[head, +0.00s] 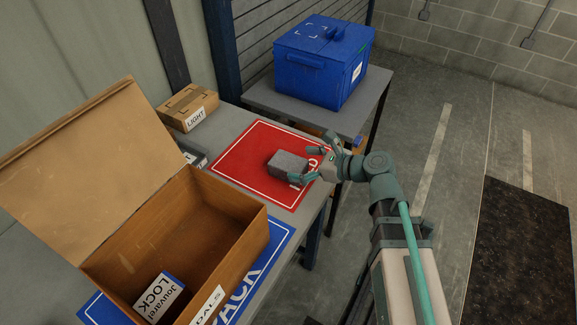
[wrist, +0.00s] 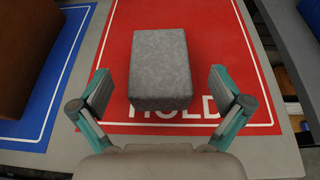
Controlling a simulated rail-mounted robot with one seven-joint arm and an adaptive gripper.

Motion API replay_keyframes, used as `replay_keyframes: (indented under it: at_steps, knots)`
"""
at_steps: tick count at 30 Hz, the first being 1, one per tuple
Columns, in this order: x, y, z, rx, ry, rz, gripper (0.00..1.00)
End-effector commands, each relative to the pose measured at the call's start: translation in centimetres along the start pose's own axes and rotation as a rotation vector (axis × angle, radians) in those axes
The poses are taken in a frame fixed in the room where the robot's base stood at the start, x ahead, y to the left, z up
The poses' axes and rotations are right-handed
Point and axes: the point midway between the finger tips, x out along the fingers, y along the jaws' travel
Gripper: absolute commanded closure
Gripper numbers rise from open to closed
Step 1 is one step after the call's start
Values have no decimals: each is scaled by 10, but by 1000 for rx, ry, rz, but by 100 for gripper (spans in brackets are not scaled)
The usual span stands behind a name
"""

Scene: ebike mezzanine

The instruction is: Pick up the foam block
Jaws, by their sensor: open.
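The foam block (head: 287,163) is a grey, speckled rectangular block lying on the red mat (head: 236,160), which has a white border and the word HOLD. In the wrist view the foam block (wrist: 160,69) is centred just ahead of my gripper (wrist: 160,92). My gripper (head: 304,163) is open, with its teal fingers spread wider than the block. One fingertip shows on each side of the block's near end, with a visible gap on both sides. Nothing is held. In the head view the fingers partly overlap the block's right end.
An open cardboard box (head: 246,234) holding a box labelled LOCK (head: 160,297) stands on a blue mat (head: 266,262) at front left. A LIGHT carton (head: 187,107) sits behind. A blue lidded bin (head: 322,60) stands on a grey table at the back.

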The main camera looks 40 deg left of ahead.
Motion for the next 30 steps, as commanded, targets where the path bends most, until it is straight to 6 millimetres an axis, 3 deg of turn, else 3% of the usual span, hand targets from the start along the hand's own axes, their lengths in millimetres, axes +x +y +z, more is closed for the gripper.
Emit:
replay_keyframes:
  at_steps: [9, 18, 28, 30]
  knots:
    - [40, 0, -2, 1, 1, 2, 0]
    - [44, 1, -2, 0, 1, 1, 0]
    - [44, 1, -3, 0, 2, 1, 55]
    - [44, 1, -3, 0, 2, 1, 57]
